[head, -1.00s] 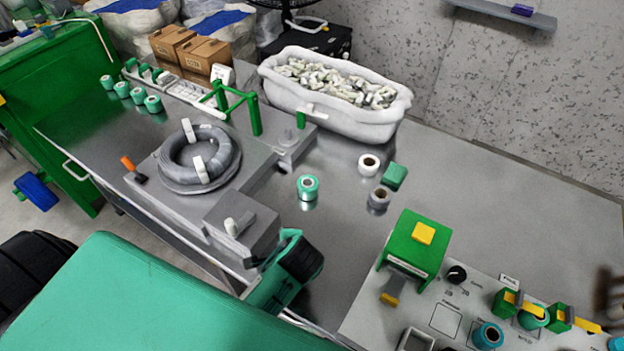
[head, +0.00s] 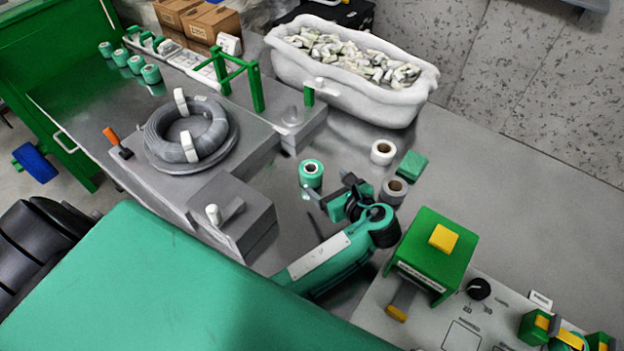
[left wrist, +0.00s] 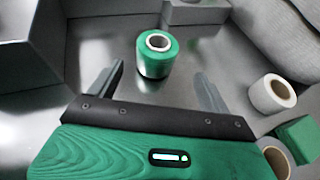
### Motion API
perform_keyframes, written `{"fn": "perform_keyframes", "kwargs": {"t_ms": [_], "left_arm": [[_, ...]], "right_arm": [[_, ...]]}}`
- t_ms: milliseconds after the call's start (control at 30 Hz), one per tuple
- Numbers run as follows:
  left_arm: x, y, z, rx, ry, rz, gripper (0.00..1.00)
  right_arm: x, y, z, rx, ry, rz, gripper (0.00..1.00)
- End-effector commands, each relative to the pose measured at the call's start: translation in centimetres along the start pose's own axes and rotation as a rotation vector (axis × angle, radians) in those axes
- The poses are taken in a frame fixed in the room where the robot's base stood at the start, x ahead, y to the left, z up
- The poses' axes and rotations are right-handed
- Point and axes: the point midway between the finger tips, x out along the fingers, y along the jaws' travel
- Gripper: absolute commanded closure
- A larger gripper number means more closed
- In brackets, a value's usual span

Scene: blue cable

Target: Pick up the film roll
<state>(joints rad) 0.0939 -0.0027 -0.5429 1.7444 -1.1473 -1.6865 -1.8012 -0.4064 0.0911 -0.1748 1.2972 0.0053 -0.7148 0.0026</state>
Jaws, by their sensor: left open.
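A green film roll (head: 311,174) with a white core stands upright on the metal table. In the left wrist view the green film roll (left wrist: 158,55) is ahead of my left gripper (left wrist: 160,80), roughly between the lines of its two fingers but beyond their tips. My left gripper (head: 318,198) is open and empty, just to the front and right of the roll in the head view. My right gripper is not in view.
A white bin (head: 350,90) of small pieces stands behind. A grey cable coil (head: 190,140) lies on a raised block at left. A green device with a yellow button (head: 444,238) stands at right. Several green rolls (head: 128,62) stand far left.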

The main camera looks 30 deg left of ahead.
Motion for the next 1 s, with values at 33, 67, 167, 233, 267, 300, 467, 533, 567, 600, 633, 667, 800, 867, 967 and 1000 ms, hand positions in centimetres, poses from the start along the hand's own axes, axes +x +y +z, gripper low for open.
{"fn": "perform_keyframes", "kwargs": {"t_ms": [33, 67, 167, 233, 267, 300, 467, 533, 567, 600, 633, 667, 800, 867, 967, 1000], "left_arm": [[0.2, 0.0, -0.3, -0.001, 0.000, 0.000, 0.19], [0.3, 0.0, -0.3, -0.001, 0.000, 0.000, 0.19], [1.1, 0.0, -0.3, 0.000, -0.001, 0.001, 0.19], [1.8, 0.1, -0.2, 0.000, -0.002, 0.002, 0.19], [2.1, 0.1, -0.2, -0.001, -0.001, 0.001, 0.19], [2.5, 0.1, -0.1, -0.001, 0.000, 0.001, 0.19], [3.8, 0.3, 0.3, -0.002, -0.002, 0.001, 0.19], [4.8, 0.4, 0.5, -0.001, -0.001, 0.002, 0.19], [5.3, 0.5, 0.7, -0.001, -0.002, 0.002, 0.19], [6.0, 0.5, 0.8, -0.001, -0.002, 0.002, 0.19], [6.5, 0.5, 0.7, 0.000, -0.001, 0.002, 0.19], [6.9, 0.5, 0.6, 0.000, 0.000, 0.002, 0.19], [7.7, 0.4, 0.7, -0.002, 0.000, -0.001, 0.19], [7.7, 0.4, 0.7, -0.002, 0.001, -0.001, 0.19], [7.6, 0.5, 0.7, -0.002, 0.001, -0.001, 0.21], [7.6, 0.5, 0.7, -0.002, 0.001, -0.001, 0.29]], "right_arm": [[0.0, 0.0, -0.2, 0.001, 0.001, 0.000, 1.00], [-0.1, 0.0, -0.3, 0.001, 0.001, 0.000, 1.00], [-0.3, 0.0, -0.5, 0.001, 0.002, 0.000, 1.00], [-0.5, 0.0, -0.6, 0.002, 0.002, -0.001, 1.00], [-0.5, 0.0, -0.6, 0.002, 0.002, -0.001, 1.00], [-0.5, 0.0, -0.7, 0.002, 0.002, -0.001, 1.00], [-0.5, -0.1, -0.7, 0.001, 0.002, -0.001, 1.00], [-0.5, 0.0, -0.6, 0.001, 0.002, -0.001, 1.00], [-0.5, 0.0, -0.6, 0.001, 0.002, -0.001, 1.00], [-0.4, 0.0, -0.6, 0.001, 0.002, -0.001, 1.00], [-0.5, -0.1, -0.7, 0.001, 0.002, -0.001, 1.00], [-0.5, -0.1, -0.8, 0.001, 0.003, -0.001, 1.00], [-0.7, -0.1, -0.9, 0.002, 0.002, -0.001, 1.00], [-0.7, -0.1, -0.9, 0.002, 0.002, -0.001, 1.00], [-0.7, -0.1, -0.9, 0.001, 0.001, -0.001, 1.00], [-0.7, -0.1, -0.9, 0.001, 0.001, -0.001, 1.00]]}}
